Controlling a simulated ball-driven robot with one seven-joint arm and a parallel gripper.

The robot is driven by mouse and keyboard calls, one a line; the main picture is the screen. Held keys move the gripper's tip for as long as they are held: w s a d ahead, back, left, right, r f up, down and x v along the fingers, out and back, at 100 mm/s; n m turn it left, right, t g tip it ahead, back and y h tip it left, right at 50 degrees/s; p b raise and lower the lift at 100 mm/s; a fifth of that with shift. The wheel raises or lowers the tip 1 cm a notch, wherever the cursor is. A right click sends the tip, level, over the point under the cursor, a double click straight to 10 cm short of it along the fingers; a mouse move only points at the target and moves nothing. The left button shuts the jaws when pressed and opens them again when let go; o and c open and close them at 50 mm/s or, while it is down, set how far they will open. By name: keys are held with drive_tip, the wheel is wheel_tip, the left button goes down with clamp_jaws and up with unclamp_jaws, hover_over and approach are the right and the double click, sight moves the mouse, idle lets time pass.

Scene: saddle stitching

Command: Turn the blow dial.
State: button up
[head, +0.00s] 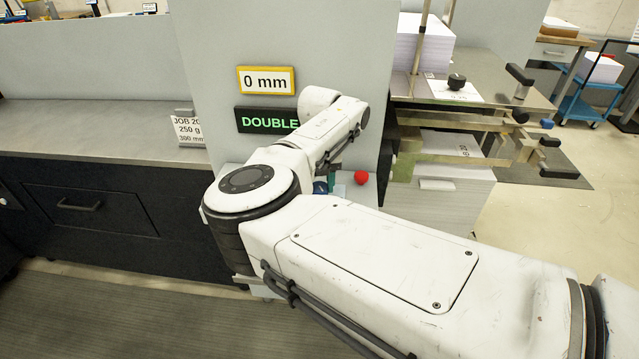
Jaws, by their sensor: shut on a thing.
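My gripper is mostly hidden behind my forearm; a small dark part (335,166) that may belong to it shows below the wrist. Whether it is open or shut does not show. Next to it on a small grey ledge a blue piece (320,187) and a teal strip (332,178) show. I cannot tell which of these is the blow dial.
My arm covers the middle and lower right. A grey panel carries signs reading 0 mm (265,80) and DOUBLE (267,121). Paper stacks (424,45) and black knobs (456,81) stand right of it. A grey counter (90,130) is on the left; the floor in front is free.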

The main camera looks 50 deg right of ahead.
drive_tip(key=shift+m, duration=0.3)
drive_tip(key=m+b, duration=0.4)
drive_tip(key=m, duration=0.1)
drive_tip(key=shift+w+f+m, duration=0.1)
drive_tip(key=shift+f+m, duration=0.05)
drive_tip(key=shift+m, duration=0.15)
drive_tip(key=m+b, duration=0.4)
drive_tip(key=m, duration=0.2)
drive_tip(key=m+b, duration=0.2)
drive_tip(key=m, duration=0.3)
drive_tip(key=shift+m, duration=0.3)
drive_tip(key=m+b, duration=0.1)
drive_tip(key=m, duration=0.5)
drive_tip(key=shift+r, duration=0.2)
drive_tip(key=o, duration=1.1)
drive_tip(key=shift+c, duration=0.2)
